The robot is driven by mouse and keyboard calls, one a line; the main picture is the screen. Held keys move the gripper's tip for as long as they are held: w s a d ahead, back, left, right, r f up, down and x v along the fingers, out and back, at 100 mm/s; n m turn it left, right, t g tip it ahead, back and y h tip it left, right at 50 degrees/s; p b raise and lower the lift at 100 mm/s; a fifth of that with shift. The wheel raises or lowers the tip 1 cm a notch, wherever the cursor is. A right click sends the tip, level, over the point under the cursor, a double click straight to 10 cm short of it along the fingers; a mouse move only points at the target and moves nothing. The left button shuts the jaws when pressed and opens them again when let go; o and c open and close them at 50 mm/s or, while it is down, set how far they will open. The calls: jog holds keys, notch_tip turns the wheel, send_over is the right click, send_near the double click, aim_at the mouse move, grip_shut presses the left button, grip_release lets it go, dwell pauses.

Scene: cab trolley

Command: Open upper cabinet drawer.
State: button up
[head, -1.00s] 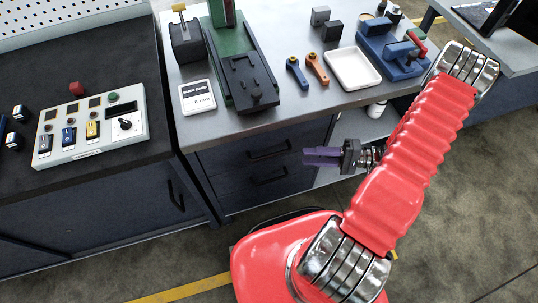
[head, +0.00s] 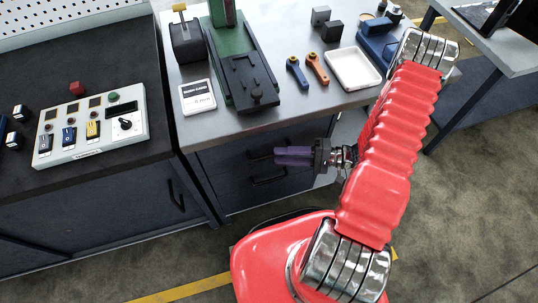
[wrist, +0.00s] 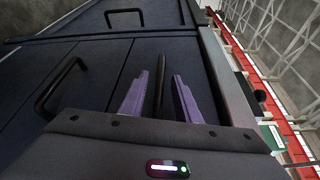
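The upper drawer (head: 225,158) is a dark blue-grey front under the grey worktop, and it looks shut. Its black bar handle is mostly hidden by my gripper in the head view, but the handle (wrist: 159,85) shows in the wrist view. My gripper (head: 277,155) has purple fingers pointing left in front of the drawer. In the wrist view my gripper (wrist: 161,76) is open, with one finger on each side of the handle. Neither finger clearly touches it, and I cannot tell how deep the bar sits between them.
The lower drawer handle (head: 270,181) is just below; it also shows in the wrist view (wrist: 60,85). A cabinet door handle (head: 176,195) is to the left. Tools, a white tray (head: 354,68) and a green machine (head: 235,60) stand on the worktop (head: 300,100) above.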

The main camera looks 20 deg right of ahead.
aim_at(270, 155)
jog(key=shift+x, duration=2.4)
jog(key=shift+c, duration=0.5)
grip_shut()
jog(key=shift+f, duration=0.1)
jog(key=shift+a, duration=0.15)
jog(key=shift+s, duration=0.15)
